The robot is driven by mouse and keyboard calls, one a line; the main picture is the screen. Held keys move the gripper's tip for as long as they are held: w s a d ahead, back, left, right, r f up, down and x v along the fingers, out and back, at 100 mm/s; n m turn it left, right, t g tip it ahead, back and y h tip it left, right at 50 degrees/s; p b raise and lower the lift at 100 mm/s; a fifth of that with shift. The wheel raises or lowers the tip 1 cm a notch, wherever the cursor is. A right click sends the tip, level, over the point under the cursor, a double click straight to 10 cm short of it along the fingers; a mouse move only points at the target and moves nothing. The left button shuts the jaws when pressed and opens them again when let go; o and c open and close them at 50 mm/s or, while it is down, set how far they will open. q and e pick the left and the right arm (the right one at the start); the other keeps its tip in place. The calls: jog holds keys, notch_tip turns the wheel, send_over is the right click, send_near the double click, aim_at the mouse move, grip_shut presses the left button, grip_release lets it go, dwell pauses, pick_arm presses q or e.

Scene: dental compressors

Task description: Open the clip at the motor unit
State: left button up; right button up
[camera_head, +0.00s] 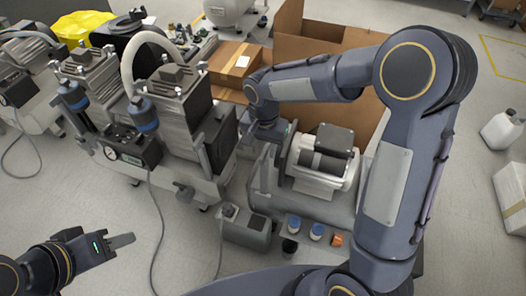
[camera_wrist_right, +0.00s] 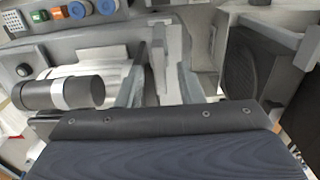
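The motor unit (camera_head: 322,165) sits in a grey housing right of centre in the head view. Its light casing and dark cylinder (camera_wrist_right: 62,93) show at the left of the right wrist view. My right gripper (camera_wrist_right: 158,88) points down at the housing's left side. Its two fingers are apart. A narrow grey upright piece, apparently the clip (camera_wrist_right: 158,58), shows between and beyond the fingertips; I cannot tell whether they touch it. In the head view the arm partly hides this spot. My left gripper (camera_head: 122,241) is at the lower left, away from everything, seen edge-on.
Another compressor (camera_head: 180,120) stands close to the left of the right gripper. Cardboard boxes (camera_head: 318,45) are behind. Bottles with blue and orange caps (camera_head: 316,231) stand in front of the motor unit. The floor around the left gripper is mostly clear, with cables nearby.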

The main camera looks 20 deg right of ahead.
jog(key=shift+f, duration=0.45)
jog(key=shift+c, duration=0.4)
grip_shut()
